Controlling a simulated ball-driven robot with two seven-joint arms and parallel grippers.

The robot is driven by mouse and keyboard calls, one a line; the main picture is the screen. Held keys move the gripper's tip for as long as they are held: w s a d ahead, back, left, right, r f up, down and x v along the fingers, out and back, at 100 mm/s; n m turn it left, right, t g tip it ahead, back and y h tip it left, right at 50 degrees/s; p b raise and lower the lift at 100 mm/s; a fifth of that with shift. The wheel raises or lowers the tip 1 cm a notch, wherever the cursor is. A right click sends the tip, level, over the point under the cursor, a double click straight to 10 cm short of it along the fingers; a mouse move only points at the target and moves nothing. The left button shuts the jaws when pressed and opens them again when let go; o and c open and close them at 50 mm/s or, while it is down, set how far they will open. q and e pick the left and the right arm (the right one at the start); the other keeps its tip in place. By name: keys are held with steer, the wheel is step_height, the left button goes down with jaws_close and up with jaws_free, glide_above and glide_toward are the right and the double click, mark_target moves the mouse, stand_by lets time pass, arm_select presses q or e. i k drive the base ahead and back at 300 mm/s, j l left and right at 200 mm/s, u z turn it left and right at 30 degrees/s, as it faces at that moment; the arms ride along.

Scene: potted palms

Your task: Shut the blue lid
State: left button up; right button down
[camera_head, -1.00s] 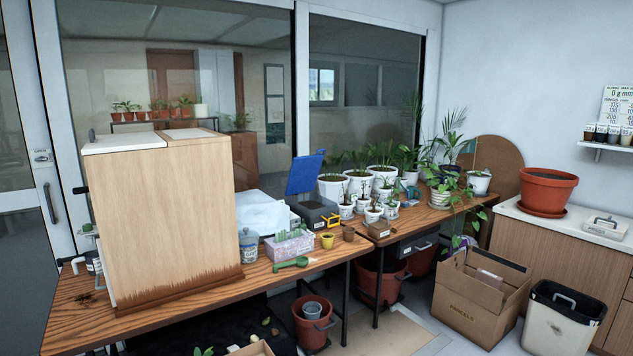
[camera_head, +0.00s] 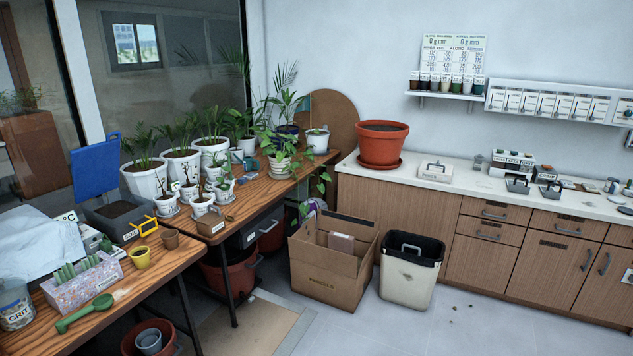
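The blue lid (camera_head: 95,167) stands raised and open at the back of a dark grey box (camera_head: 116,214) on the wooden bench at the left. Dark soil shows inside the box. A yellow object (camera_head: 142,228) sits at the box's front right corner; I cannot tell whether it touches the box. Neither of my grippers is in view.
Potted palms (camera_head: 145,180) stand behind. A cardboard box (camera_head: 333,262) and a bin (camera_head: 410,272) stand on the floor, clear at right.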

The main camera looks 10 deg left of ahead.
mark_target(96, 167)
steer(key=i+z, duration=0.25)
steer(key=i, duration=0.7)
steer(key=i+u, duration=0.65)
steer(key=u, duration=0.15)
steer(key=i+l+u, duration=0.1)
steer(key=i+u, duration=0.35)
steer(key=k, duration=0.1)
